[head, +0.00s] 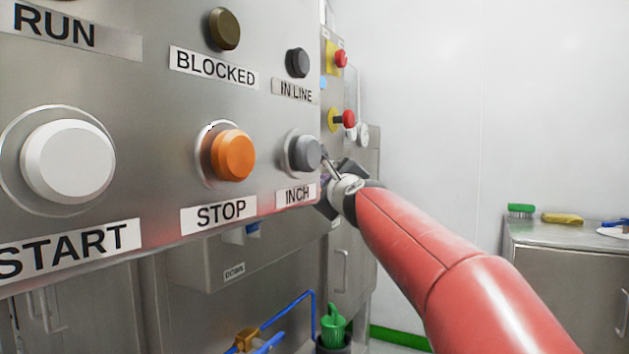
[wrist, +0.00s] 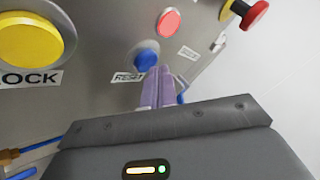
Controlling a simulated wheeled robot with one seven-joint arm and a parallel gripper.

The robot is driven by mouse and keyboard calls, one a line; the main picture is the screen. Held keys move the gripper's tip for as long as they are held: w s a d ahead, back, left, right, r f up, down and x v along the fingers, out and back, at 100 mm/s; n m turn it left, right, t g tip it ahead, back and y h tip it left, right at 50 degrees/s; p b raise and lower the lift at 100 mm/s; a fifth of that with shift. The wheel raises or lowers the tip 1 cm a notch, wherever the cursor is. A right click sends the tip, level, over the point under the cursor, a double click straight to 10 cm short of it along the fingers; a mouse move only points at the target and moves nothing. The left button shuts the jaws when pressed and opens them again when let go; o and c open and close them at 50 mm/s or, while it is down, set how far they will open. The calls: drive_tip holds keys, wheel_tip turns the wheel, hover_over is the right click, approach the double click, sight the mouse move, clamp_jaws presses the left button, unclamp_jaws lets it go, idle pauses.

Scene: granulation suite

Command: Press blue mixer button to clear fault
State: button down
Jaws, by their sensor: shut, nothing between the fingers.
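In the wrist view the fingertips overlap the lower right edge of the blue button. I cannot tell whether they touch it. In the head view my gripper (head: 328,165) is beyond the grey INCH button (head: 305,153), close to the panel side, its fingertips mostly hidden.
A red button (wrist: 168,21), a yellow button (wrist: 32,38) and a red emergency knob (wrist: 252,12) are near the blue one. The head view shows an orange STOP button (head: 232,155) and a white START button (head: 67,161). A steel cabinet (head: 565,260) stands at right.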

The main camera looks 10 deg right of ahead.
drive_tip(key=shift+w+a+p, duration=0.25)
drive_tip(key=shift+a+p, duration=0.1)
idle(0.6)
drive_tip(key=shift+d, duration=0.1)
drive_tip(key=shift+s+d+b, duration=0.5)
drive_tip(key=shift+d+b, duration=0.05)
drive_tip(key=shift+b, duration=0.1)
drive_tip(key=shift+d, duration=0.1)
drive_tip(key=s+d+b, duration=0.1)
drive_tip(key=d, duration=0.1)
drive_tip(key=s+d+b, duration=0.2)
idle(0.5)
drive_tip(key=shift+a, duration=0.1)
idle(0.5)
